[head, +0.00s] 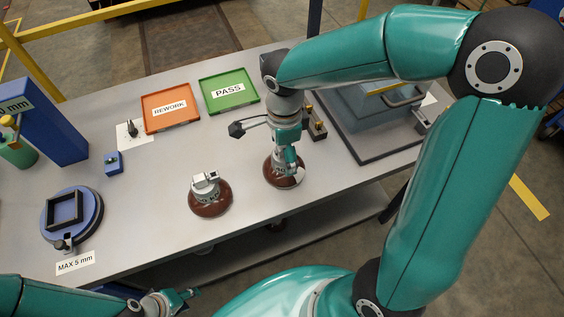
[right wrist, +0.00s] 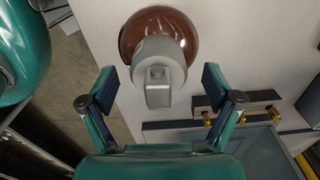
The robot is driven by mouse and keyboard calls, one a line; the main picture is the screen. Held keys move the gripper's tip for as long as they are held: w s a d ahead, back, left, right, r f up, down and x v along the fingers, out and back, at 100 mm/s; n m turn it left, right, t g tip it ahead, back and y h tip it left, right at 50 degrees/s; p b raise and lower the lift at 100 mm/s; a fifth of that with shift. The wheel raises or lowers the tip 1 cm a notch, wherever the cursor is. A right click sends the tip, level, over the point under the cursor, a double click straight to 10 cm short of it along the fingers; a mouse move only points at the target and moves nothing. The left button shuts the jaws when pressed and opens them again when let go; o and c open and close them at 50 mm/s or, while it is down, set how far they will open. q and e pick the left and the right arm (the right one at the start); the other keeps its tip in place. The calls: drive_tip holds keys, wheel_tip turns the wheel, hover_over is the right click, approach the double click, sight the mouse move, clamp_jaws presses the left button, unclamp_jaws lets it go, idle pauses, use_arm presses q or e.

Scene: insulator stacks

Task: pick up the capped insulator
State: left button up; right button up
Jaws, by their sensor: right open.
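A brown disc insulator with a grey metal cap (right wrist: 158,60) stands below my right gripper in the right wrist view. In the head view its brown rim (head: 271,179) shows, with its cap mostly hidden by the gripper. My right gripper (head: 289,160) is above it with fingers apart; in the right wrist view the open fingers (right wrist: 160,84) lie either side of the cap's lower part, with nothing held. A second brown insulator with a grey metal top (head: 209,199) stands upright to the left. My left gripper (head: 180,298) is low at the bottom edge, away from both; its jaw state is unclear.
An orange REWORK tray (head: 171,112) and a green PASS tray (head: 229,92) lie at the back. A blue round fixture (head: 85,232) is at left. A grey-blue fixture (head: 367,117) stands right of my right gripper. The table front between the left fixture and second insulator is clear.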

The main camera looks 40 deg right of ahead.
drive_tip(key=shift+f, duration=0.3)
clamp_jaws()
drive_tip(key=shift+r, duration=0.1)
drive_tip(key=shift+r, duration=0.1)
idle(0.4)
